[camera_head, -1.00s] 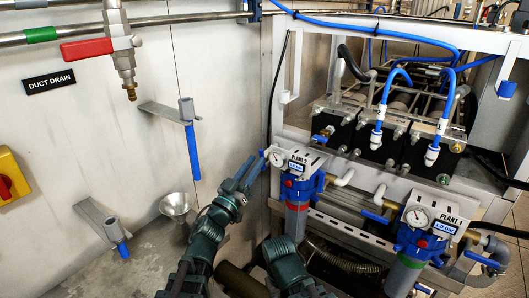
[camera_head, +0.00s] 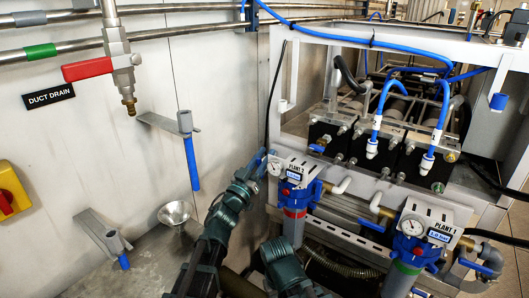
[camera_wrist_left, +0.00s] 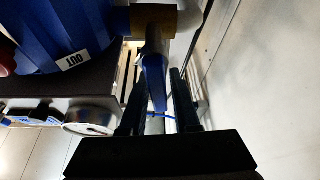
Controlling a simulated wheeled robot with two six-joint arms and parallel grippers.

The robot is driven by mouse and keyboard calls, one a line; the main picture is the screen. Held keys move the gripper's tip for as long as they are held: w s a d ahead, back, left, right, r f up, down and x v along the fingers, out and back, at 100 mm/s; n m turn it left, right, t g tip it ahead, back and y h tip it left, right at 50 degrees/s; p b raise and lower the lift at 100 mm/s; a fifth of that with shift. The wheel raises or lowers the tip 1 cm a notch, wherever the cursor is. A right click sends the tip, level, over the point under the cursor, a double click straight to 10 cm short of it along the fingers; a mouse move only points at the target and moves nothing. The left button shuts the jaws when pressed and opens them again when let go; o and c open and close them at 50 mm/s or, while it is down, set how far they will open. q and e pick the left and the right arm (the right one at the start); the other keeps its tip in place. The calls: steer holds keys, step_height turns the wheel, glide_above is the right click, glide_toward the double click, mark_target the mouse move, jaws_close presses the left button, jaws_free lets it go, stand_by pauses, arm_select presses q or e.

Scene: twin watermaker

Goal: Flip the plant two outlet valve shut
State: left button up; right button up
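The plant two unit (camera_head: 299,168) is a blue filter head with a white PLANT 2 plate and a dial gauge, at the centre of the head view. In the left wrist view its blue body (camera_wrist_left: 70,35) bears an upside-down OUT label. The outlet valve's blue handle (camera_wrist_left: 155,78) extends from a brass fitting (camera_wrist_left: 154,19). In the head view the handle (camera_head: 258,158) is small, left of the gauge. My left gripper (camera_wrist_left: 160,100) has its fingers apart, one on each side of the handle, with a gap visible on the right.
The plant one unit (camera_head: 415,230) stands to the right. A wall carries the red-handled duct drain valve (camera_head: 88,68), a bracket with a blue handle (camera_head: 192,163) and a funnel (camera_head: 174,213). The frame and pipes are close to my left gripper.

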arm_select(q)
steer(key=shift+w, duration=0.1)
jaws_close()
steer(key=shift+s+d+m+g+h, duration=0.15)
steer(key=shift+d+m+h, duration=0.1)
steer(key=shift+m, duration=0.35)
steer(key=shift+s+d+m+g+h, duration=0.15)
steer(key=shift+m+h, duration=0.1)
steer(key=shift+m, duration=0.35)
jaws_free()
